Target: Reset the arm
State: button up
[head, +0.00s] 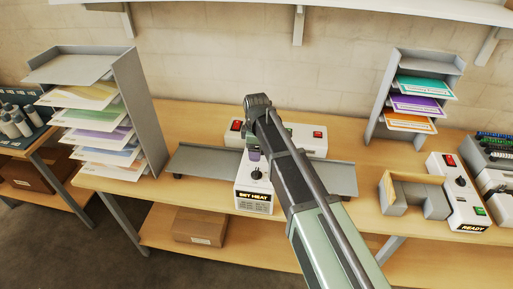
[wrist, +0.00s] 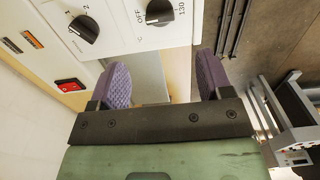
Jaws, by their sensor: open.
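My arm reaches in from the lower right of the head view and covers part of the laminator. My gripper (wrist: 162,76) is open, with two purple pads apart and nothing between them. In the head view only a bit of a purple pad (head: 253,154) shows beside my arm. The white laminator (head: 254,201) has a "SET HEAT" sign, a dark knob and a red switch. In the wrist view its panel shows two dark knobs, one (wrist: 160,12) marked "OFF" and "130", just beyond the pads. I cannot tell whether the gripper touches it.
Grey trays extend left (head: 203,161) and right (head: 343,178) of the laminator. A paper rack (head: 150,110) stands left, and a rack of coloured packs (head: 380,110) back right. A white "READY" unit (head: 463,195) and a grey-and-wood holder (head: 433,202) stand right. A cardboard box (head: 200,226) sits below.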

jog(key=s+d+f+m+b, duration=0.7)
jog(key=s+d+m, duration=0.1)
jog(key=s+d, duration=0.1)
jog(key=s+d+f+m+b, duration=0.7)
jog(key=s+d+m, duration=0.1)
jog(key=s+d, duration=0.2)
jog(key=shift+s+m, duration=0.3)
jog(key=shift+s, duration=0.25)
